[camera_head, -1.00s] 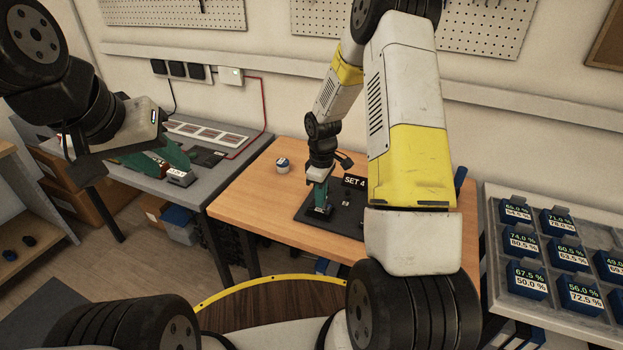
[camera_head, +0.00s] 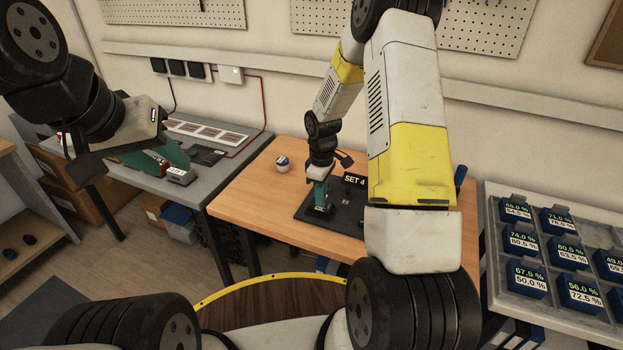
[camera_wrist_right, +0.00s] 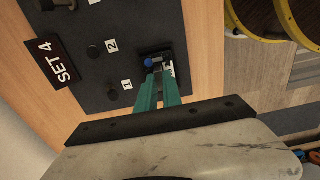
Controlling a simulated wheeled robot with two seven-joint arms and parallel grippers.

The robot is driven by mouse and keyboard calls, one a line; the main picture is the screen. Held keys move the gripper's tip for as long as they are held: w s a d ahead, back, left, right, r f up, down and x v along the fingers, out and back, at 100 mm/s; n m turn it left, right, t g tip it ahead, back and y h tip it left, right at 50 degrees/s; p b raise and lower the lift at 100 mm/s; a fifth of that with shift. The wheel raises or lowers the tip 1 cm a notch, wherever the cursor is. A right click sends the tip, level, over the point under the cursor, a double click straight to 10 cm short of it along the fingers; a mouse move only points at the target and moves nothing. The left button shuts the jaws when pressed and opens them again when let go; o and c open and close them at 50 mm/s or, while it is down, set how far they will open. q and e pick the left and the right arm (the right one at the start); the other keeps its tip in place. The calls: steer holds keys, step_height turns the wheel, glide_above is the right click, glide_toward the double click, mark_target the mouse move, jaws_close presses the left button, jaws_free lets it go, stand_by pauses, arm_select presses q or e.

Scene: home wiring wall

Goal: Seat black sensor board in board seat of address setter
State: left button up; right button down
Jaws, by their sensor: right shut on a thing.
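The address setter is a flat black board (camera_head: 302,207) on the wooden table, marked SET 4; it also shows in the right wrist view (camera_wrist_right: 110,73). My right gripper (camera_head: 321,205) points down at its near part. In the right wrist view its green fingers (camera_wrist_right: 158,72) are close together at a small dark seat, shut on a small dark piece, apparently the black sensor board. A blue round part (camera_wrist_right: 148,62) shows at the tips. The fingers hide much of the piece, and I cannot tell how deep it sits. My left gripper (camera_head: 160,160) hangs over the grey table; its finger gap is unclear.
A small white-and-blue round item (camera_head: 283,163) stands on the wooden table's left part. A grey tray (camera_head: 503,280) of blue percent-labelled blocks is at right. The wooden table's front is clear.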

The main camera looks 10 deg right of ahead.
steer(key=shift+f, duration=0.95)
steer(key=c, duration=1.4)
jaws_free()
steer(key=shift+c, duration=0.2)
step_height(320, 180, up, 8)
steer(key=shift+f, duration=0.1)
